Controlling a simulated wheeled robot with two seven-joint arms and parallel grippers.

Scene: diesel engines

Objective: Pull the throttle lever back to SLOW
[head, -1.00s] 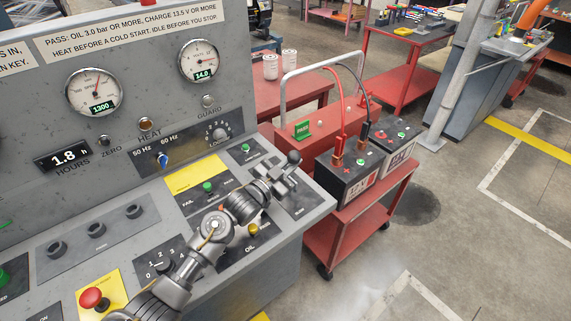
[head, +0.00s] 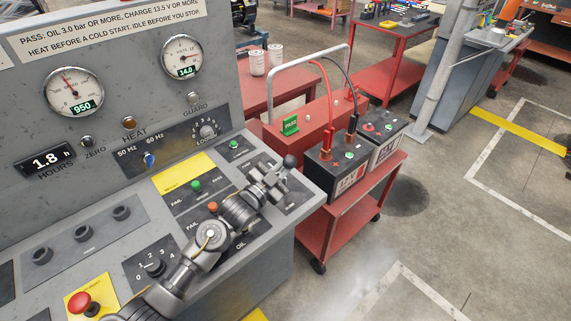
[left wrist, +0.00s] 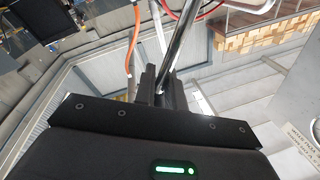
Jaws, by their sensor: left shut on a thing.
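The throttle lever shows its dark ball knob (head: 290,161) at the right end of the sloping grey console in the head view. My left gripper (head: 279,179) is at the lever just below the knob. In the left wrist view the gripper (left wrist: 163,85) is shut around the lever's shiny metal rod (left wrist: 182,45). A dark label plate (head: 297,203) lies under the lever; its words are too small to read and partly hidden by my gripper. The speed gauge (head: 73,91) reads 950. My right gripper is not in view.
The console (head: 215,250) carries a red stop button (head: 82,302), several knobs and lamps close to my left arm. A red cart (head: 345,220) with two batteries stands right of the console. Open floor lies further right.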

